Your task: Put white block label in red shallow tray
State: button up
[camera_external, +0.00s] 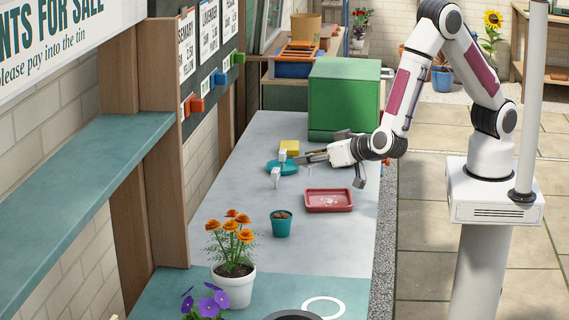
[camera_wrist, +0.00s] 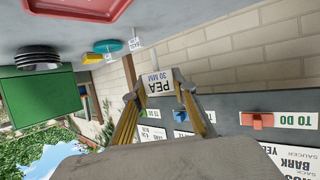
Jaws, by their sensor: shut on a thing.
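My gripper (camera_wrist: 155,92) is shut on a white block label (camera_wrist: 157,82) printed "PEA 30 MM", held between the fingertips in the wrist view. In the external view my gripper (camera_external: 303,157) reaches left above the grey bench, beyond the red shallow tray; the held label is hard to make out there. The red shallow tray (camera_external: 329,209) lies on the bench with some small pale bits in it. Its edge also shows at the top of the wrist view (camera_wrist: 75,17). Two other small white labels (camera_external: 282,155) (camera_external: 276,178) stand near the teal saucer.
A teal saucer (camera_external: 272,168) and a yellow block (camera_external: 290,147) lie left of my gripper. A green box (camera_external: 343,100) stands behind. A small teal pot (camera_external: 281,226) and an orange-flowered white pot (camera_external: 234,289) stand nearer the camera. The bench around the tray is mostly clear.

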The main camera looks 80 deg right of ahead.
jog(key=s+d+m+g+h, duration=0.1)
jog(key=s+d+m+h, duration=0.1)
jog(key=s+d, duration=0.2)
jog(key=shift+s+d+r+m+g, duration=0.2)
jog(key=shift+s+d+m+g, duration=0.15)
jog(key=shift+d, duration=0.7)
jog(key=shift+f, duration=0.1)
send_over(327, 201)
jog(key=shift+f, duration=2.8)
jog(key=shift+f, duration=0.1)
jog(key=shift+f, duration=2)
jog(key=shift+f, duration=0.15)
